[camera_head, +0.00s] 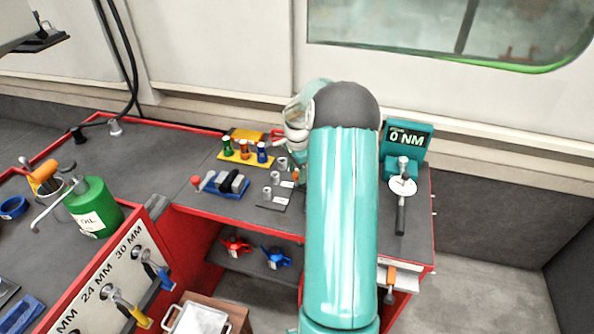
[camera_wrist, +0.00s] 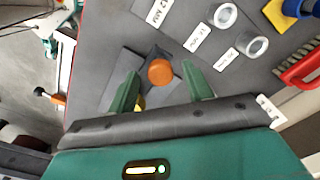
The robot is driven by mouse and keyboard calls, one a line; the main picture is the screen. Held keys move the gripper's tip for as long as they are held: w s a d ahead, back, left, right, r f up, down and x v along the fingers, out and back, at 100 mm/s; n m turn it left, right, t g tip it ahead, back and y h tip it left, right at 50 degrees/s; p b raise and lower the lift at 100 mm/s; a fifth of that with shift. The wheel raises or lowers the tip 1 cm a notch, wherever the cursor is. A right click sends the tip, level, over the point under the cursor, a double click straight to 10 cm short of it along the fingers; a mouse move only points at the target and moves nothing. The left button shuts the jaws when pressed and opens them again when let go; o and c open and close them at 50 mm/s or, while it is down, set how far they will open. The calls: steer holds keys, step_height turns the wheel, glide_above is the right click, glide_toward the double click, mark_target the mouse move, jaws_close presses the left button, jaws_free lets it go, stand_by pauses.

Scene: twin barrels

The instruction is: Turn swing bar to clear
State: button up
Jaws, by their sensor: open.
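In the wrist view an orange round knob (camera_wrist: 160,71) stands on a dark flat bar (camera_wrist: 152,53), which looks like the swing bar, lying over a dark plate. My gripper (camera_wrist: 161,75) is open, with one green finger on each side of the knob. I cannot tell whether either finger touches it. In the head view my arm covers most of this spot, and the fingers are hidden behind it.
Grey rings (camera_wrist: 222,15) and white labels (camera_wrist: 197,39) lie close by on the bench. A red handle (camera_wrist: 300,68) is at the right. In the head view, a teal torque display (camera_head: 407,138) reads 0 NM, and a blue tray (camera_head: 226,186) sits left of my arm.

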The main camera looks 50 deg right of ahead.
jaws_close()
steer(key=shift+a, duration=0.1)
steer(key=s+a+n, duration=0.3)
steer(key=s+n, duration=0.8)
steer(key=n, duration=0.7)
steer(key=shift+s+a, duration=0.2)
steer(key=shift+s, duration=0.2)
stand_by(0.5)
jaws_free()
